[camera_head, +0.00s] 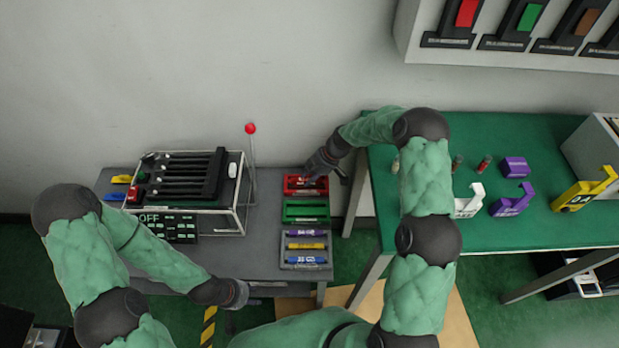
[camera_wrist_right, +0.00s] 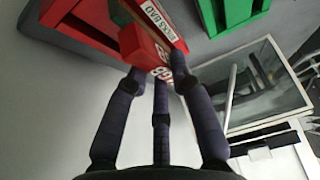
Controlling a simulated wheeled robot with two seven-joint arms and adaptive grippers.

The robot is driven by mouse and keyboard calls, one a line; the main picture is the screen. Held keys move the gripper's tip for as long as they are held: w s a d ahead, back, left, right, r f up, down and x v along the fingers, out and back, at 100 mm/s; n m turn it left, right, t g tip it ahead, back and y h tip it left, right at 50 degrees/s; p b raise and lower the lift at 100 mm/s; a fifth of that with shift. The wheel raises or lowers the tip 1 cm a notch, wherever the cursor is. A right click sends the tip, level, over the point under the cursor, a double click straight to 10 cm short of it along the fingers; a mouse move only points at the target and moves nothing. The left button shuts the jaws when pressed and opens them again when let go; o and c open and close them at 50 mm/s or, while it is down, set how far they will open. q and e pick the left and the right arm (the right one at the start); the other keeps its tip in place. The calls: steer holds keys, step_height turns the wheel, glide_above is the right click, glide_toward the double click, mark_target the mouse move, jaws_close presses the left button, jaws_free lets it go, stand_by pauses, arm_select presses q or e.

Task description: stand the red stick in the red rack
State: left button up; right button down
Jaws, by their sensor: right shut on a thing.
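The red rack (camera_head: 292,190) sits at the back right of the grey table, just under my right gripper (camera_head: 315,175). In the right wrist view its red wall (camera_wrist_right: 75,25) is at the upper left. My right gripper (camera_wrist_right: 158,76) is shut on the red stick (camera_wrist_right: 146,48), a red block with white lettering, close against the rack. Whether the stick is inside a slot or only beside it I cannot tell. My left gripper (camera_head: 238,294) hangs low at the table's front edge, away from the rack; its fingers are too small to read.
The green rack (camera_head: 305,219) stands in front of the red one. Purple (camera_head: 306,233), yellow (camera_head: 306,246) and blue (camera_head: 306,260) sticks lie further forward. A lever fixture (camera_head: 185,180) fills the table's left. The green table (camera_head: 420,150) stands at the right.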

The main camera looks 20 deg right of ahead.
steer(key=shift+b, duration=0.35)
stand_by(0.7)
steer(key=shift+f+b, duration=0.85)
steer(key=shift+f, duration=0.45)
steer(key=c, duration=1)
jaws_free()
steer(key=shift+f, duration=0.1)
step_height(320, 180, up, 10)
steer(key=shift+r, duration=0.1)
